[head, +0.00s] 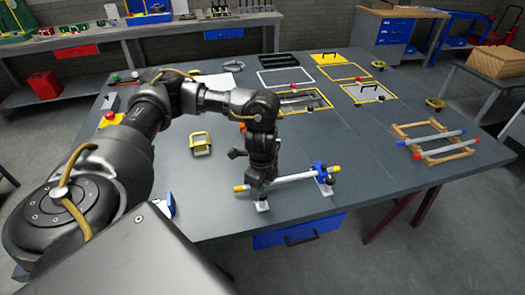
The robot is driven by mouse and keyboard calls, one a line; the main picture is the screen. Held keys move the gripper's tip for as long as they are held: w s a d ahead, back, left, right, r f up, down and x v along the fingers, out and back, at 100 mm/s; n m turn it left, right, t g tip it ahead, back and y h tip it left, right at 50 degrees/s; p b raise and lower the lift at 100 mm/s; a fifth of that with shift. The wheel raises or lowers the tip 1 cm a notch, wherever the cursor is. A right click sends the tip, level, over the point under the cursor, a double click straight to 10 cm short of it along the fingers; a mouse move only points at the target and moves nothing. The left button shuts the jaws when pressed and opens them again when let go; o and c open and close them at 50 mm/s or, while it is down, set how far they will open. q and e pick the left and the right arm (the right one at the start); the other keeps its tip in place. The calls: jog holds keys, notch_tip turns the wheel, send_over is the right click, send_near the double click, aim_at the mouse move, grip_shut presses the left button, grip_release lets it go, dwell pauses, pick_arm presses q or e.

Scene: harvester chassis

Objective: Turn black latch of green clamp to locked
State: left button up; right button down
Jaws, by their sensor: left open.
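A white tube (290,180) with yellow ends lies across two stands near the front edge of the table. The stand at its right end carries a blue clamp (320,171). At its left end a small white base (262,206) shows below my left gripper (262,187). My left gripper points down over this end of the tube and is open. No green clamp or black latch can be made out; whatever sits on the left base is hidden by the dark gripper. My right gripper is not in view.
The grey table (225,210) is clear in front of the tube. A yellow framed object (201,144) stands left of my gripper. A wooden rack (433,138) with red and blue tubes lies at the right. Outlined trays (287,76) lie at the back.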

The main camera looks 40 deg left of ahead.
aim_at(261, 197)
pick_arm(q)
jog(key=shift+f, duration=1.35)
jog(key=shift+c, duration=0.2)
jog(key=c, duration=0.9)
